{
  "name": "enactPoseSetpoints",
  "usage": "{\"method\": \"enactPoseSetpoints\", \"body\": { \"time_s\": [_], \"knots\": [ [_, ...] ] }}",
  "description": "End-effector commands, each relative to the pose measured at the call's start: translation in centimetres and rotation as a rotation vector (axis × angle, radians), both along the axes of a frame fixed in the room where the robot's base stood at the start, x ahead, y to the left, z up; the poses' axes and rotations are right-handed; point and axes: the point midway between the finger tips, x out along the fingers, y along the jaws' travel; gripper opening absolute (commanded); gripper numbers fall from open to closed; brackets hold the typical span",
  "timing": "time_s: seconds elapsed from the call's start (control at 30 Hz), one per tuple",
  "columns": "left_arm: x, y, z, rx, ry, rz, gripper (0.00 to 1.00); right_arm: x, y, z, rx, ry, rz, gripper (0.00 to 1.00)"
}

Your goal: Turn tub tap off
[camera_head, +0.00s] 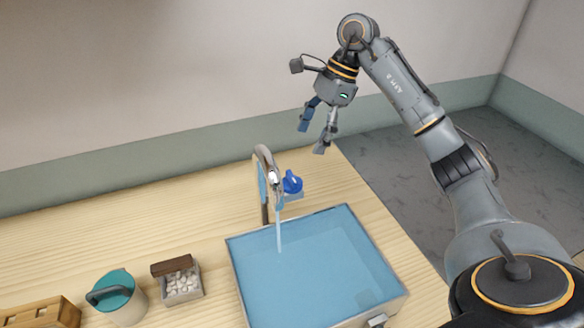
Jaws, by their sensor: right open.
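The tub (318,268) is a rectangular basin filled with blue water at the right end of the wooden counter. A curved metal faucet (266,158) stands behind it, and a stream of water (279,232) falls from its spout into the tub. A blue tap knob (292,183) sits on the counter just right of the faucet. My right gripper (313,137) hangs above and behind the knob with its fingers pointing down, open and empty, apart from the knob and faucet. My left gripper is not in view.
On the wooden counter (130,217), left of the tub, stand a box of white pieces (181,285), a teal-topped container (120,300) and a wooden box (45,313) at the lower left. The counter left of the faucet is clear. A wall (130,80) rises behind.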

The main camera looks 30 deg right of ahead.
Motion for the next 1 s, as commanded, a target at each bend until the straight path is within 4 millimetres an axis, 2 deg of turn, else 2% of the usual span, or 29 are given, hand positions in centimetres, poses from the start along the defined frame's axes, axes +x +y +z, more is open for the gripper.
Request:
{"method": "enactPoseSetpoints", "body": {
  "time_s": [0.3, 0.5, 0.7, 0.93, 0.97, 1.0],
  "knots": [
    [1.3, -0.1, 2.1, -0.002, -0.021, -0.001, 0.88, 0.5, 2.6, -6.1, 0.002, 0.006, 0.001, 0.72],
    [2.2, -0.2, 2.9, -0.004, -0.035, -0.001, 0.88, 0.9, 3.6, -8.7, 0.002, 0.001, 0.001, 0.72],
    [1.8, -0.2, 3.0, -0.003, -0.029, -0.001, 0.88, 0.9, 3.9, -9.7, 0.0, 0.0, -0.001, 0.72],
    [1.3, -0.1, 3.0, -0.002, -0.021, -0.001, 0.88, 1.0, 4.0, -9.8, 0.0, -0.001, 0.0, 0.72],
    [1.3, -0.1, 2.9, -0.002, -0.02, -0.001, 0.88, 1.0, 4.0, -9.8, 0.0, -0.001, 0.0, 0.68],
    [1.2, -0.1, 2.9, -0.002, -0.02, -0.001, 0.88, 1.0, 4.0, -9.8, 0.0, -0.001, 0.0, 0.6]
  ]
}}
